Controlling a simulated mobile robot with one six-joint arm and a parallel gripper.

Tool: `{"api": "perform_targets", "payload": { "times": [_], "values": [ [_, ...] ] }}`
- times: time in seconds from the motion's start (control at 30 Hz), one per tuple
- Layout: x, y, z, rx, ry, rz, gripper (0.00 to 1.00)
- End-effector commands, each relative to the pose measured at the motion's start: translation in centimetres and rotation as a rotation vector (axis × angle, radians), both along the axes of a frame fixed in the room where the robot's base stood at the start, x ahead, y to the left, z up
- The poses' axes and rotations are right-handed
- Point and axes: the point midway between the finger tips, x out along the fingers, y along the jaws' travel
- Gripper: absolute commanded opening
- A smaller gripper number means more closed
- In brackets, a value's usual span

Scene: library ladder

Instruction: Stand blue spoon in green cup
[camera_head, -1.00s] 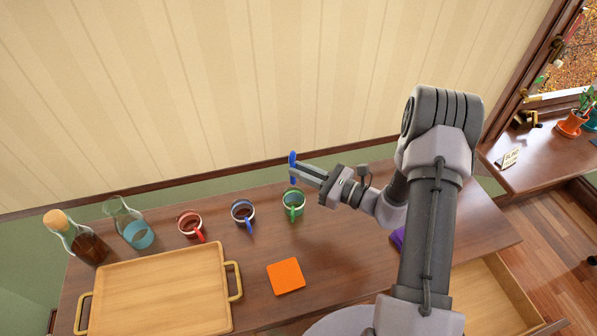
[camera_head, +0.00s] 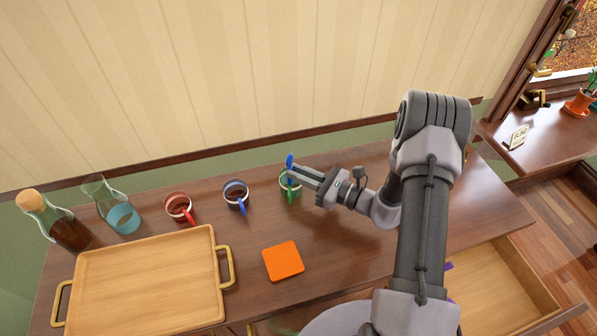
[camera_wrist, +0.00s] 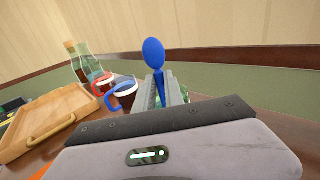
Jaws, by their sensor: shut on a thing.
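The blue spoon (camera_head: 290,161) is upright in my gripper (camera_head: 292,173), which is shut on it. The spoon's oval end points up; it also shows above the jaws in the wrist view (camera_wrist: 154,54). The green cup (camera_head: 286,188) stands on the table directly below and around the spoon's line, partly hidden by my gripper's fingers. The spoon's lower part is hidden, so I cannot tell how deep it reaches into the cup.
A blue-handled cup (camera_head: 236,193) and a red cup (camera_head: 178,206) stand left of the green cup. A carafe (camera_head: 121,216), a corked bottle (camera_head: 66,230) and a wooden tray (camera_head: 150,270) are farther left. An orange coaster (camera_head: 283,261) lies in front. A drawer (camera_head: 497,275) stands open at right.

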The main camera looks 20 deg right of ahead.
Motion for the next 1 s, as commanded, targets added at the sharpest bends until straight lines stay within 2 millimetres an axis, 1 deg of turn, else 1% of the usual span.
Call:
{"api": "perform_targets", "payload": {
  "times": [0.03, 0.23, 0.27, 0.3, 0.37, 0.4, 0.8, 0.87, 0.93, 1.0],
  "values": [
    [0.0, 0.0, -0.2, 0.0, 0.0, 0.0, 0.0],
    [0.0, 0.0, -0.1, 0.0, 0.0, 0.0, 0.0],
    [0.0, 0.0, -0.1, 0.0, 0.0, 0.0, 0.15],
    [0.0, 0.0, -0.1, 0.0, 0.0, 0.0, 0.23],
    [0.0, 0.0, -0.1, 0.0, 0.0, 0.0, 0.35],
    [0.0, 0.0, -0.1, 0.0, 0.0, 0.0, 0.39],
    [-0.1, -0.1, -0.1, 0.001, 0.001, 0.0, 0.39],
    [-0.4, -0.4, -0.1, 0.001, 0.001, -0.002, 0.39],
    [-1.1, -1.3, 0.0, 0.001, 0.002, -0.004, 0.39],
    [-2.4, -2.5, 0.1, 0.001, 0.003, -0.005, 0.39]
  ]
}}
